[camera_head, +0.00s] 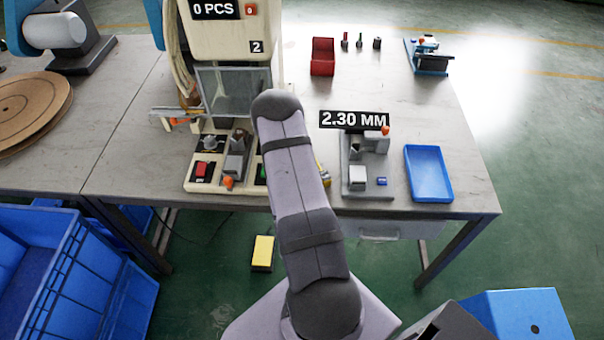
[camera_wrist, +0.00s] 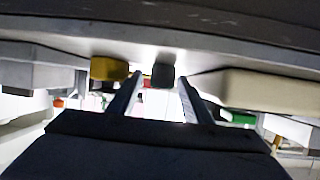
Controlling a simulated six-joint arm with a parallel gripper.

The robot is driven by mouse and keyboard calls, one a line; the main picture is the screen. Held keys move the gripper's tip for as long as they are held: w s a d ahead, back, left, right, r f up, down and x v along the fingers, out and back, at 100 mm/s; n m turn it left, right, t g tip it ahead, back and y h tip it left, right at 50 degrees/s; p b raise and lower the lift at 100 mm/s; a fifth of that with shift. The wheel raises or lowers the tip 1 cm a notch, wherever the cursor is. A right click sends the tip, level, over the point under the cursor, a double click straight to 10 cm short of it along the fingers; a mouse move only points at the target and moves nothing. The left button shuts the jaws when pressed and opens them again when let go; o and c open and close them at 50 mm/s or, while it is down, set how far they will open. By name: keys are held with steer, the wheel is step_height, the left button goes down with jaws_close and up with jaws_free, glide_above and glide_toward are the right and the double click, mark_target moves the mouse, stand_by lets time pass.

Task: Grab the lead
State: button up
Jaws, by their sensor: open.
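Pale cords (camera_head: 180,60) hang in a bundle down the left side of the moulding machine in the head view; I cannot tell whether the lead is among them. My gripper (camera_wrist: 160,79) is open in the wrist view, its two fingers apart. A small dark block (camera_wrist: 163,75) shows between and beyond the fingertips; I cannot tell whether it lies within their reach. No lead is clearly visible between the fingers. In the head view my arm hides the gripper and part of the bench behind it.
The moulding machine (camera_head: 232,35) stands at the back, with a fixture base (camera_head: 190,185) before it. A gauge stand (camera_head: 376,143) and blue tray (camera_head: 428,172) are on the right. A red holder (camera_head: 322,57) stands farther back. A yellow block (camera_wrist: 108,69) shows left of the fingers.

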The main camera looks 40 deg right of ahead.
steer(key=c, duration=1.1)
steer(key=shift+c, duration=0.2)
steer(key=shift+r, duration=0.2)
steer(key=shift+r+b, duration=0.3)
steer(key=shift+r, duration=4.55)
